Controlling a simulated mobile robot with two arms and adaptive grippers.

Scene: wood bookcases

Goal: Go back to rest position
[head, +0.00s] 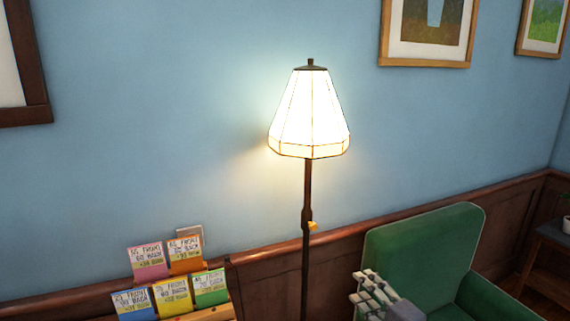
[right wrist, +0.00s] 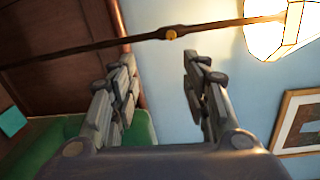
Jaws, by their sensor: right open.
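My right gripper (head: 372,290) shows at the bottom of the head view, in front of the green armchair. In the right wrist view its two fingers (right wrist: 160,85) stand apart with nothing between them. A lit floor lamp (head: 308,115) with a white paneled shade stands by the wall, left of the gripper in the head view. Its dark pole has a small orange knob (head: 312,226). In the right wrist view the pole (right wrist: 110,42) crosses beyond the fingertips, apart from them. My left gripper is not in view.
A green armchair (head: 420,250) stands right of the lamp. A rack of colorful cards (head: 170,285) is at the lower left. Framed pictures (head: 428,35) hang on the blue wall (head: 150,130). A small dark table (head: 548,245) is at the far right.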

